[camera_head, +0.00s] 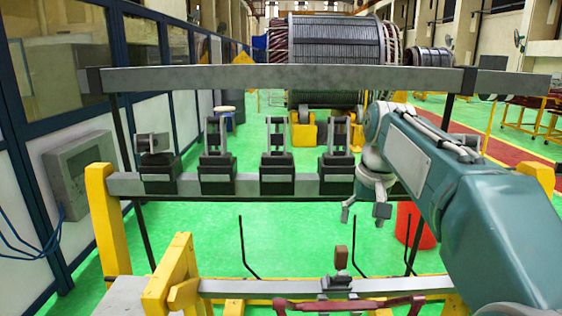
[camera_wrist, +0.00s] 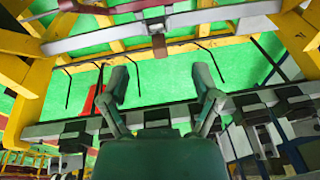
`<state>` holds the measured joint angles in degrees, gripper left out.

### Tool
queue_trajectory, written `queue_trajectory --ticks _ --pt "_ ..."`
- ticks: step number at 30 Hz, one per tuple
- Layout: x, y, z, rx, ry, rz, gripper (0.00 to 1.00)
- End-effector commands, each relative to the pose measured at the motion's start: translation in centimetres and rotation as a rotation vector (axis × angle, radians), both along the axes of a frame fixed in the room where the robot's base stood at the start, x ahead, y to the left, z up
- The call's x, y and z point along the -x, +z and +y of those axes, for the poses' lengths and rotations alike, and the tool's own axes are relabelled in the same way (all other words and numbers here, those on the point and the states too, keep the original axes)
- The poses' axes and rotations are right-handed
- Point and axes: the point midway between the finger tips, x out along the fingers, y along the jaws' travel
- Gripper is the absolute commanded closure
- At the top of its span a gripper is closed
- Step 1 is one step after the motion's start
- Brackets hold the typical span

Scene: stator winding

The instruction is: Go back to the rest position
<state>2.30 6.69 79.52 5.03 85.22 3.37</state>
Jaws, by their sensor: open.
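My gripper (camera_head: 365,211) hangs from the end of my arm, right of centre in the head view, with its fingers pointing down. Its fingers are spread apart and nothing is between them. The gripper also shows in the wrist view (camera_wrist: 160,82), with two separate fingertips over the green floor. My arm reaches in from the lower right of the head view. The gripper appears just in front of the grey rail (camera_head: 230,184) near its right end; the exact gap cannot be told.
Several black clamps (camera_head: 277,172) stand on the rail, under a long grey upper bar (camera_head: 300,79). A dark red bar (camera_head: 350,303) lies at the bottom near a front beam and yellow supports (camera_head: 172,275). A red bin (camera_head: 412,226) stands behind my arm. A large stator (camera_head: 335,55) is far back.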

Motion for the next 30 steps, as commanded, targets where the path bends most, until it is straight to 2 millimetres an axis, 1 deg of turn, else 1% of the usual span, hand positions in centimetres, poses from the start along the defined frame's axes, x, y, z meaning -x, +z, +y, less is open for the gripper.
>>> queue_trajectory --ticks 1,7,14,23,30 --pt "1.1 0.0 0.1 0.004 0.002 -0.014 0.19" --pt "4.9 -0.6 0.2 0.021 0.010 -0.069 0.19" --pt "9.4 -2.1 0.3 0.042 0.021 -0.131 0.19" --pt "15.2 -5.5 0.3 0.069 0.040 -0.213 0.19" --pt "19.6 -9.0 0.3 0.090 0.056 -0.280 0.19"
